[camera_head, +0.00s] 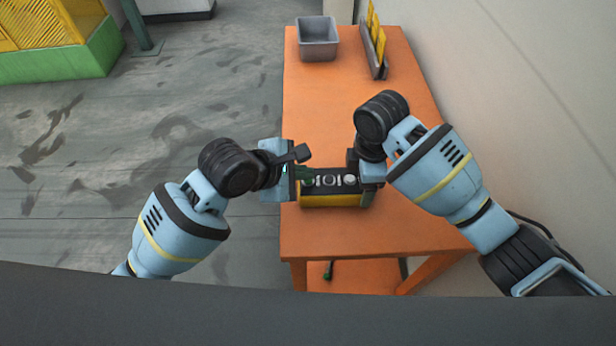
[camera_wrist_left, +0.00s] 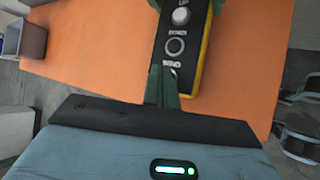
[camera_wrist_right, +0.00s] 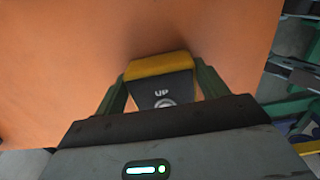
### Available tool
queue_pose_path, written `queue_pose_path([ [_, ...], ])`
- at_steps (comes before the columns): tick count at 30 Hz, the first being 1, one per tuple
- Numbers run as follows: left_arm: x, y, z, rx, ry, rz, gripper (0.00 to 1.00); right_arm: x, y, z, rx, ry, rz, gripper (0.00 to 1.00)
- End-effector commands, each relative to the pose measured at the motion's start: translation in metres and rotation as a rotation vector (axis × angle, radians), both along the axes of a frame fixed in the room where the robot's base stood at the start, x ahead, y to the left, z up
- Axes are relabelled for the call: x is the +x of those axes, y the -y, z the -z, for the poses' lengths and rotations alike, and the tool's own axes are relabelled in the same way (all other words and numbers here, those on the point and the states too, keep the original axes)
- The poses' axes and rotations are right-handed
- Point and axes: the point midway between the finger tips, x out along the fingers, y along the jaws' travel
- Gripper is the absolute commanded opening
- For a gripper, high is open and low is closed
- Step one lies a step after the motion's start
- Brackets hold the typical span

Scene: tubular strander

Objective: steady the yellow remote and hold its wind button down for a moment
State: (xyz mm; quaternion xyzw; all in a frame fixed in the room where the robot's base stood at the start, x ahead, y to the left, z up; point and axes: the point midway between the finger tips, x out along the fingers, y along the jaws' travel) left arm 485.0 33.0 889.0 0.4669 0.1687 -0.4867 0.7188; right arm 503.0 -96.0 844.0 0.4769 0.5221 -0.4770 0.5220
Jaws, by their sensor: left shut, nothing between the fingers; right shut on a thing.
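The yellow remote (camera_head: 335,201), with a black button face, lies near the front of the orange table. My right gripper (camera_wrist_right: 162,76) is shut on its right end, one finger on each side, by the UP label. My left gripper (camera_head: 304,175) is shut and empty, its fingertips over the remote's left end. In the left wrist view the remote (camera_wrist_left: 192,36) shows a row of round buttons. The wind button (camera_wrist_left: 174,72) is partly hidden behind the left fingertips. I cannot tell whether they touch it or whether it is pressed.
The orange table (camera_head: 330,110) is clear behind the remote. A grey bin (camera_head: 318,42) stands at its far left, and a grey rack with yellow pieces (camera_head: 376,55) at its far right. A pale wall (camera_head: 520,100) runs along the right. Open floor lies left.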

Motion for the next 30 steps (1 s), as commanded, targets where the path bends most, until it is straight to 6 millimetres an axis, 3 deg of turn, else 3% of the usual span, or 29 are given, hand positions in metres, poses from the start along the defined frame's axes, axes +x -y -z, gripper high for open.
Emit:
queue_pose_path([
  [30,-0.0002,0.0004,0.008,-0.001,-0.001,0.001,0.0,0.0002,-0.0002,-0.0006,0.001,0.001,0.0,0.4],
])
